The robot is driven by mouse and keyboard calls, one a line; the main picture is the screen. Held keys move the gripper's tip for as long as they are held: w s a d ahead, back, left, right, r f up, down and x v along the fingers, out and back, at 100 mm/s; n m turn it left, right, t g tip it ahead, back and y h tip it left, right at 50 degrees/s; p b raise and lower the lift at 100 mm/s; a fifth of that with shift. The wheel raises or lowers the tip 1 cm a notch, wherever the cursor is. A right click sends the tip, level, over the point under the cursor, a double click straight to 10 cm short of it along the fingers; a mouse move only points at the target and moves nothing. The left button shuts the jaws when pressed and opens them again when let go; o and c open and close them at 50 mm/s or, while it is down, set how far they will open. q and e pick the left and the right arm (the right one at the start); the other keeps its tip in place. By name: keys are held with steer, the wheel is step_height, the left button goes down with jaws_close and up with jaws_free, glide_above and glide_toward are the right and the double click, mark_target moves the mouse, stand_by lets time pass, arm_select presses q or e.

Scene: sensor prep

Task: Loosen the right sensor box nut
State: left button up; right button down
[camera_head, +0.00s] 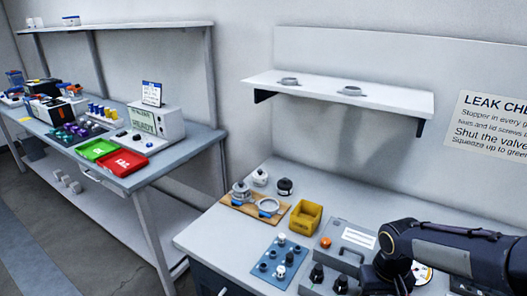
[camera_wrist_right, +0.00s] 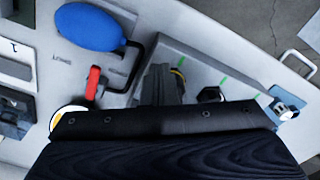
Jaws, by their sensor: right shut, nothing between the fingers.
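In the right wrist view, a grey box (camera_wrist_right: 222,80) with green marks lies beyond my right gripper (camera_wrist_right: 163,72). The gripper's dark fingers are shut and empty, over the left part of this box. A black nut or knob (camera_wrist_right: 209,94) shows on the box just right of the fingers. A dark part with a yellow edge (camera_wrist_right: 179,73) is partly hidden behind them. I cannot tell whether the fingers touch anything. In the head view, a grey box (camera_head: 347,240) with black knobs (camera_head: 317,272) stands at the front, partly covered by my right arm. My left gripper is out of view.
A blue bulb (camera_wrist_right: 88,27), a black handle (camera_wrist_right: 132,65) and a red lever (camera_wrist_right: 93,83) lie left of the fingers. In the head view, a yellow bin (camera_head: 305,217), a blue board with knobs (camera_head: 279,262) and a wooden board (camera_head: 254,207) stand left of the box.

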steer(key=shift+w+d, duration=0.1)
steer(key=shift+w, duration=0.05)
stand_by(0.4)
steer(key=shift+s+d, duration=0.1)
steer(key=shift+s, duration=0.15)
steer(key=shift+s+r, duration=0.1)
step_height(320, 180, up, 6)
steer(key=p, duration=0.4)
steer(key=shift+s+p, duration=0.1)
steer(key=shift+p, duration=0.25)
